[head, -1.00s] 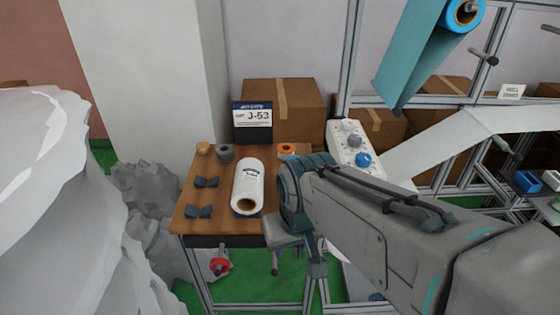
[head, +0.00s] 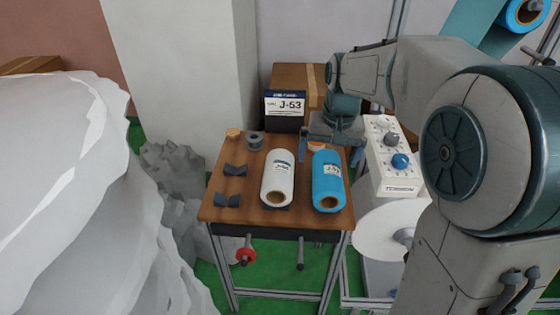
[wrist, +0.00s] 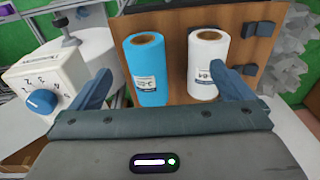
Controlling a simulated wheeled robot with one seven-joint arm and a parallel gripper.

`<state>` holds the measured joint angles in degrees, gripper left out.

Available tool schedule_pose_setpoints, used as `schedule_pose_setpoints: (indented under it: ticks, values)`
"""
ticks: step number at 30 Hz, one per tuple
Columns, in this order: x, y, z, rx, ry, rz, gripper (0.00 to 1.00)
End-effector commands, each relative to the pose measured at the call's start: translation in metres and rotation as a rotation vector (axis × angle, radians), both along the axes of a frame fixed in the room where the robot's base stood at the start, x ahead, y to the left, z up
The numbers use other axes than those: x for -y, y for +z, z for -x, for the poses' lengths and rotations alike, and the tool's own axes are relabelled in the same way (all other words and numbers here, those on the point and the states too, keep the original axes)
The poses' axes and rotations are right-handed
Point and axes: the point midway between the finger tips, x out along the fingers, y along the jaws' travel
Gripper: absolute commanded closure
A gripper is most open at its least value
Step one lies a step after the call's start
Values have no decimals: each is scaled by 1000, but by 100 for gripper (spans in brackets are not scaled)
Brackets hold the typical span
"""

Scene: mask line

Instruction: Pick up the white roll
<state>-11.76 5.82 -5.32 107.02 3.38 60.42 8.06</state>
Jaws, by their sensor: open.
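The white roll (head: 278,176) lies on the wooden table (head: 250,205), with its brown core end facing the front and a label on its side. In the wrist view the white roll (wrist: 208,62) is right of centre, partly behind the right finger. A blue roll (head: 328,182) lies to its right in the head view; the wrist view also shows the blue roll (wrist: 148,70) between the fingers. My gripper (head: 331,150) is open and empty, above the table's back right part, behind the blue roll. In the wrist view my gripper (wrist: 165,90) has its fingers spread wide.
Dark holder blocks (head: 231,184) sit left of the white roll. A J-53 sign (head: 285,108) stands at the back. A grey ring (head: 255,139) lies near it. A white control box (head: 392,155) with knobs stands right of the table.

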Motion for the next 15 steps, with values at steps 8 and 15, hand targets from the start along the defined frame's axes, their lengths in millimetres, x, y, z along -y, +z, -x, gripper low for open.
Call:
schedule_pose_setpoints:
  ticks: [8,15]
  values:
    - [-58,-27,-94,-69,5,20,0]
    - [-102,-59,-140,-103,15,46,0]
